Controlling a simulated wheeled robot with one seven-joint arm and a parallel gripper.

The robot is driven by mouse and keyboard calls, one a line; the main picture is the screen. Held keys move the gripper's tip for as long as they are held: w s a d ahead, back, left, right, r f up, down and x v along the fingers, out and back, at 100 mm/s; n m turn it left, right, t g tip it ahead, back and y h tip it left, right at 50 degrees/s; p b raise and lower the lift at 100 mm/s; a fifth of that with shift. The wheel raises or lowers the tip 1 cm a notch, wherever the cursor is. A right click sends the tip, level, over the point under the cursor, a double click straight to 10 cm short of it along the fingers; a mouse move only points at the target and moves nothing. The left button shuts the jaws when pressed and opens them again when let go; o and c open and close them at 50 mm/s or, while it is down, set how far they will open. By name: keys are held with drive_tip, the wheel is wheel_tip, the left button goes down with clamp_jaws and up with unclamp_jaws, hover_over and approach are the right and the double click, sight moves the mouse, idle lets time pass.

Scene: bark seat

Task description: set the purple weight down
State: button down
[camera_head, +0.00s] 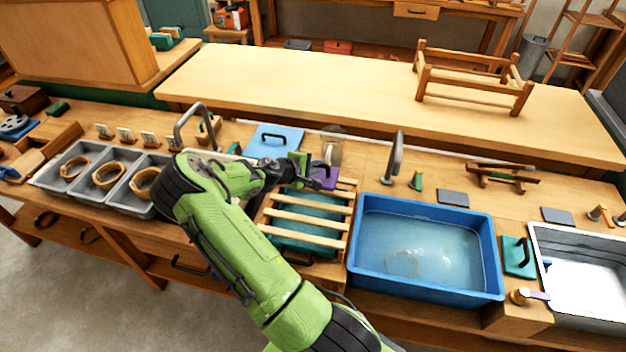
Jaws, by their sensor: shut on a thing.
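The purple weight (325,177) shows as a small purple piece at the end of my arm, near the back of a wooden slatted rack. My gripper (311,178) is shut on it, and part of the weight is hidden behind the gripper. The weight appears at or above the rack's back slats; I cannot tell whether it touches them. The slatted rack (308,219) has light wooden bars over a teal tray (305,242).
A blue basin (427,281) of water stands right of the rack. A grey three-part tray (100,192) with bark rings is at left. A blue board with a handle (272,141) lies behind my gripper. A tap (395,158) rises behind the basin.

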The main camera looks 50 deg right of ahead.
sight(319, 174)
wheel_tip(319, 174, down, 4)
drive_tip(key=shift+d+r, duration=0.1)
drive_tip(key=shift+d, duration=0.05)
drive_tip(key=c, duration=1.1)
unclamp_jaws()
